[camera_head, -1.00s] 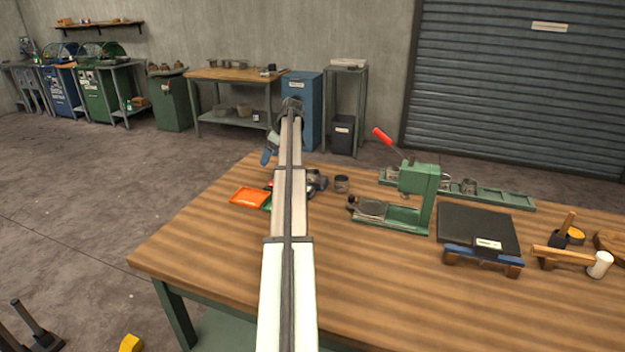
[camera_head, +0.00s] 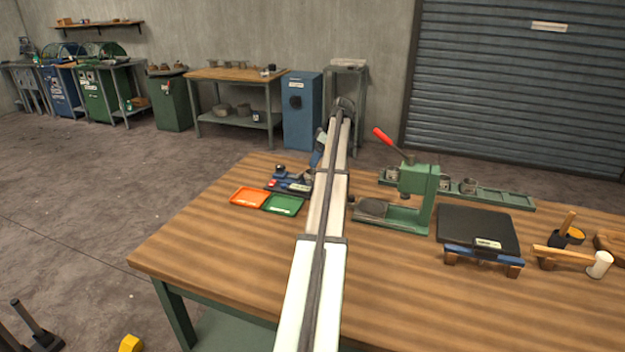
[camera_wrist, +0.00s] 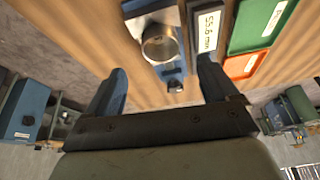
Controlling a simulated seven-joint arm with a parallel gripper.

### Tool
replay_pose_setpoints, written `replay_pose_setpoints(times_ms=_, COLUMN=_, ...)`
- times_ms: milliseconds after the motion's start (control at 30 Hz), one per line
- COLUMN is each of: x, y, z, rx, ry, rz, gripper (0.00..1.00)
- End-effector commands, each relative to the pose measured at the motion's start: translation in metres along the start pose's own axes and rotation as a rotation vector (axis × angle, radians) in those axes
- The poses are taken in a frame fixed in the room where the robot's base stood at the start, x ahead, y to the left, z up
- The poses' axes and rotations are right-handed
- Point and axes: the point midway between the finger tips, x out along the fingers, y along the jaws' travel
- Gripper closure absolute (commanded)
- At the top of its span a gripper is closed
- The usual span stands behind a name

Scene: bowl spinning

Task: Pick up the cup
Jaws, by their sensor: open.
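In the wrist view, a grey hollow metal piece, round and cup-like (camera_wrist: 160,45), sits on a blue gauge fixture (camera_wrist: 172,73) just beyond my fingertips. I cannot tell whether it is a loose cup or part of the fixture. My gripper (camera_wrist: 162,67) is open, its two blue fingers apart with nothing held between them. In the head view my arm reaches over the table, and the gripper is small and partly hidden at its far end.
A green press with a red lever (camera_head: 418,184) stands right of my arm. The orange tray (camera_head: 250,197) and green tray (camera_head: 283,205) lie left of it. A dark plate (camera_head: 478,230) and a mallet (camera_head: 600,264) are farther right. The front left of the table is clear.

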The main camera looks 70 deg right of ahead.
Motion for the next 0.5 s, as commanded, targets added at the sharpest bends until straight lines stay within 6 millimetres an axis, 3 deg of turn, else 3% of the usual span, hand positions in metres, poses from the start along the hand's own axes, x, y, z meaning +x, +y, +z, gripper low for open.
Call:
replay_pose_setpoints(times_ms=133, x=0.025, y=0.000, z=0.001, rx=0.001, ry=-0.001, rz=-0.001, gripper=0.13)
replay_pose_setpoints(times_ms=500, x=0.049, y=-0.001, z=0.002, rx=0.001, ry=0.000, rz=-0.001, gripper=0.13)
